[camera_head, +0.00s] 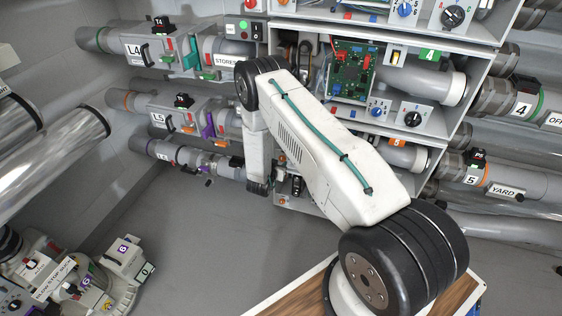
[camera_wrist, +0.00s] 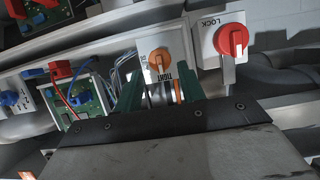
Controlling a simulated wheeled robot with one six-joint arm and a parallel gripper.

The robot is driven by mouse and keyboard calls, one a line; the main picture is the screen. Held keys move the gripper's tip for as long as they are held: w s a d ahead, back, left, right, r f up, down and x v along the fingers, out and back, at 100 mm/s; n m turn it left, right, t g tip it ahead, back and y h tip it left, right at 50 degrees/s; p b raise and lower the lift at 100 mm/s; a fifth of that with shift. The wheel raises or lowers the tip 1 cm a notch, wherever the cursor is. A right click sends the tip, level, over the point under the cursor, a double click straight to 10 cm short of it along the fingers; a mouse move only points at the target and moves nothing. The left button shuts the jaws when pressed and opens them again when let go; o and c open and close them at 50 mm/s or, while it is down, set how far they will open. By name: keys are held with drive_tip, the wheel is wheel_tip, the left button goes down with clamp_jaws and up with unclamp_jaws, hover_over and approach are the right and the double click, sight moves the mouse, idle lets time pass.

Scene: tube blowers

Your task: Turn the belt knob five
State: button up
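In the wrist view an orange knob (camera_wrist: 159,61) sits on a white plate with the word TIGHT. The word fits a belt knob, but I see no number five on it. In the head view my arm hides much of the lower bay, and I cannot make out the knob there.
A red knob (camera_wrist: 231,40) marked LOCK is close to the right. A circuit board (camera_wrist: 80,98) with red and blue parts is to the left. In the head view, tubes marked L5 (camera_head: 165,117) and 5 (camera_head: 475,172) run beside the cabinet.

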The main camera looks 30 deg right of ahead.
sight(281, 160)
drive_tip(key=shift+x, duration=2)
drive_tip(key=c, duration=0.7)
